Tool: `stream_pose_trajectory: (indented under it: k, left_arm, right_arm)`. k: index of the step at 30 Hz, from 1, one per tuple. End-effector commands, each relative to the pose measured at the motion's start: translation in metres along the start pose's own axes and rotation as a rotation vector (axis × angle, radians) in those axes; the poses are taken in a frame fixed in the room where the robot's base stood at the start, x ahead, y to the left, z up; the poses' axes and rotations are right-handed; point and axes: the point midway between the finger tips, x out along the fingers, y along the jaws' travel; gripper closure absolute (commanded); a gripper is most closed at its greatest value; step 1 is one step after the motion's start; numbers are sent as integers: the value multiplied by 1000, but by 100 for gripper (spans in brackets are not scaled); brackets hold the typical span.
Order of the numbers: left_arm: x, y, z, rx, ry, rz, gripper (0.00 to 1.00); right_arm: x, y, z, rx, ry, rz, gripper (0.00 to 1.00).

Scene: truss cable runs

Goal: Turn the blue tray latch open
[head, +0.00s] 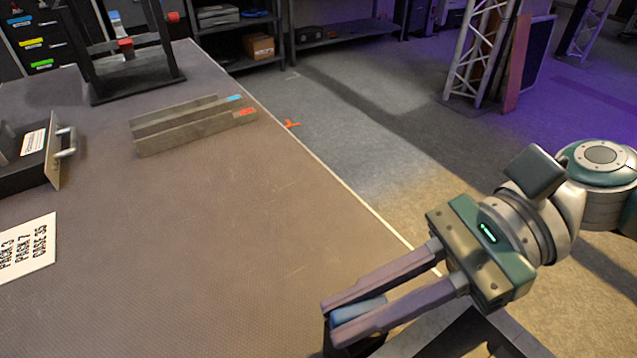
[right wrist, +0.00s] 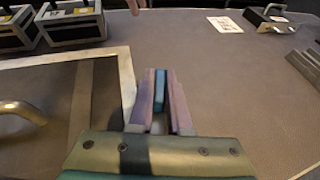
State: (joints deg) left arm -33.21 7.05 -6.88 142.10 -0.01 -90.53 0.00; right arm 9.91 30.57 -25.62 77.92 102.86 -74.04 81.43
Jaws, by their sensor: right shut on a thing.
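My right gripper (head: 340,322) reaches in from the right in the head view, low over the near table edge. Its two long fingers are shut on a blue piece, which appears to be the blue tray latch (head: 357,308). The latch also shows as a narrow blue strip (right wrist: 160,92) between the fingertips (right wrist: 159,78) in the right wrist view. The fingers hide most of it, so its turn angle cannot be told. A dark part lies below the fingertips, mostly cut off by the frame.
Two grey channels (head: 190,130) with blue and red end marks lie on the table (head: 230,240). A black case (head: 25,170) with a metal handle, a printed card (head: 28,250) and a black stand (head: 135,90) are at left. A brass-coloured handle (right wrist: 22,112) shows in the wrist view.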

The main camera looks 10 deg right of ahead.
Motion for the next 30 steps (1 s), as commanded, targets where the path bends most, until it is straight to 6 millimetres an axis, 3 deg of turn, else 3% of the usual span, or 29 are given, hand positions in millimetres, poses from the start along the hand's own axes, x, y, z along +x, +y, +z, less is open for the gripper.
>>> stream_pose_trajectory:
  k: [12,30]
  left_arm:
    - [24,0,8,2,-1,-2,50]
    - [27,3,8,-8,1,6,50]
  right_arm:
    - [1,-1,0,-95,-4,226,100]
    - [1,1,1,-117,-3,283,100]
